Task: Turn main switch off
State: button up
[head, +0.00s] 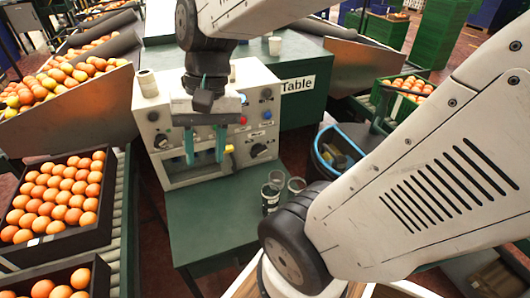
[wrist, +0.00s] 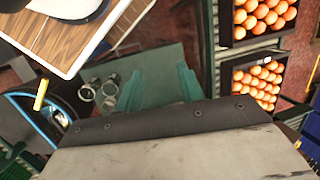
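The control box (head: 170,100) is pale grey and stands on the green table. Its front carries black rotary knobs, one at the left (head: 160,141) and one at the lower right (head: 258,150), a red button (head: 243,120) and blue parts. Labels are too small to read, so I cannot tell which one is the main switch. My gripper (head: 205,146) hangs in front of the panel and hides its middle. Its two teal fingers are apart with nothing between them. In the wrist view, my gripper (wrist: 158,85) points down over bare green tabletop. The panel does not show there.
Glasses (head: 270,196) stand on the green table (head: 205,225), right of centre. A crate of oranges (head: 103,228) lies on the left conveyor. A dark bin with a blue rim (head: 318,150) stands at the right. Cups (head: 275,46) stand behind the box.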

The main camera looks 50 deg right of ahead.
jog(key=w+d+f+m+t+y, duration=0.35)
jog(key=w+d+f+m, duration=0.35)
jog(key=m, duration=0.4)
jog(key=w+d+f+m+t+y, duration=0.35)
jog(key=w+d+f+m, duration=0.2)
jog(key=d+m, duration=0.4)
jog(key=m+t+h, duration=0.7)
jog(key=m+t, duration=0.2)
jog(key=m, duration=1.3)
send_near(262, 153)
jog(key=x, duration=0.9)
jog(key=shift+r, duration=0.1)
grip_shut()
